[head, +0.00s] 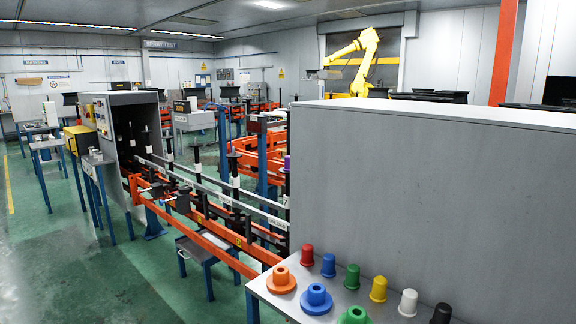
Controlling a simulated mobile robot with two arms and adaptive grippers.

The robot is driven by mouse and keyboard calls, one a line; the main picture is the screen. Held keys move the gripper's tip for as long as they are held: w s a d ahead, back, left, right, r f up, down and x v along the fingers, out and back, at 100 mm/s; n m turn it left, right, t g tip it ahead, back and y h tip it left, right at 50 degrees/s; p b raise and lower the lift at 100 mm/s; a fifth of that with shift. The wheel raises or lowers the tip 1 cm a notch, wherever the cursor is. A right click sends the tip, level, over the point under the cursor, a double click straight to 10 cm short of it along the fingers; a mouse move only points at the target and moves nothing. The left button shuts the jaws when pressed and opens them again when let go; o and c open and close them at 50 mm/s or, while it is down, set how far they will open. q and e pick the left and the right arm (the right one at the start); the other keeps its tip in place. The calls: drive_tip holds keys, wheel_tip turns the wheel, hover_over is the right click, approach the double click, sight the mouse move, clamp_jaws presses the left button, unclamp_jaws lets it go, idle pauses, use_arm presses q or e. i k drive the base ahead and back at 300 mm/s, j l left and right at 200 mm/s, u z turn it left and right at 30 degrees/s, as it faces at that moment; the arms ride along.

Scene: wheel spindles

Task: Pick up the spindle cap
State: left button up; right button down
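Several coloured caps stand on a grey bench top (338,291) at the lower right. The back row holds small caps: red (307,256), blue (328,265), green (352,277), yellow (378,289), white (408,302) and black (441,314). In front are wide-flanged pieces: orange (281,279), blue (317,297) and green (354,316), the green cut by the frame's lower edge. Which of these is the spindle cap, I cannot tell. Dark upright spindles (235,176) stand along the orange conveyor; a purple top (287,162) shows on one. Neither gripper is in view.
A large grey cabinet (430,200) rises directly behind the caps and blocks the right side. The orange conveyor frame (215,228) runs to a grey booth (125,125) at the left. Green floor (50,260) is open at lower left. A yellow robot arm (364,60) stands far back.

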sight(287, 167)
drive_tip(key=i+j, duration=0.45)
drive_tip(key=i+j+z, duration=0.1)
drive_tip(key=i+j, duration=0.35)
drive_tip(key=i+j+z, duration=0.1)
drive_tip(key=i+j, duration=0.35)
drive_tip(key=j, duration=0.2)
